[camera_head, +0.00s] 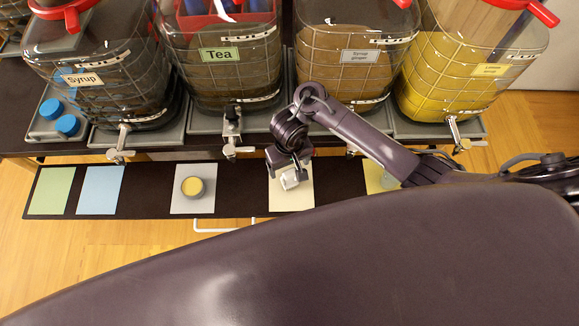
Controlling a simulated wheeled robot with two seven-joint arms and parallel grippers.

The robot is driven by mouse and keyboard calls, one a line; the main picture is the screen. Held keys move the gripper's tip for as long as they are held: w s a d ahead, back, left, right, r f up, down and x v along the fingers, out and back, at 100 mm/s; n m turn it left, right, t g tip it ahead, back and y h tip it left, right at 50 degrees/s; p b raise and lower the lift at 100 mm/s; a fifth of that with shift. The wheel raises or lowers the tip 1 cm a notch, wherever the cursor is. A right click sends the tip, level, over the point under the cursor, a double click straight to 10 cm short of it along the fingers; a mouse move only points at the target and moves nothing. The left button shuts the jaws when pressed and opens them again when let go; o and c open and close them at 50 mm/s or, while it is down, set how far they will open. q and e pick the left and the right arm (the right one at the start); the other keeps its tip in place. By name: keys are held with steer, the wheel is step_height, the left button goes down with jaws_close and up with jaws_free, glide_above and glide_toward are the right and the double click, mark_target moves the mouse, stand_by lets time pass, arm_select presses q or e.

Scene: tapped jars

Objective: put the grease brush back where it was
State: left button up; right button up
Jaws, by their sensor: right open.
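I cannot make out a grease brush in the head view. My right gripper (291,179) is open, with its jaws pointing down over the cream card (291,202) on the low dark shelf. The pale fingertips show no clear object between them, and the arm hides part of what lies beneath. My left gripper is not in view.
Four tapped jars stand behind: Syrup (95,95), Tea (222,85), Syrup ginger (345,75) and a yellow one (440,85). A small yellow-filled cup (192,187) sits on a white card. Blue caps (67,125) lie left. My own dark body blocks the foreground.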

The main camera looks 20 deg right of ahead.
step_height(320, 180, up, 4)
steer(key=p, duration=0.2)
steer(key=shift+r+p, duration=0.1)
steer(key=shift+p, duration=0.25)
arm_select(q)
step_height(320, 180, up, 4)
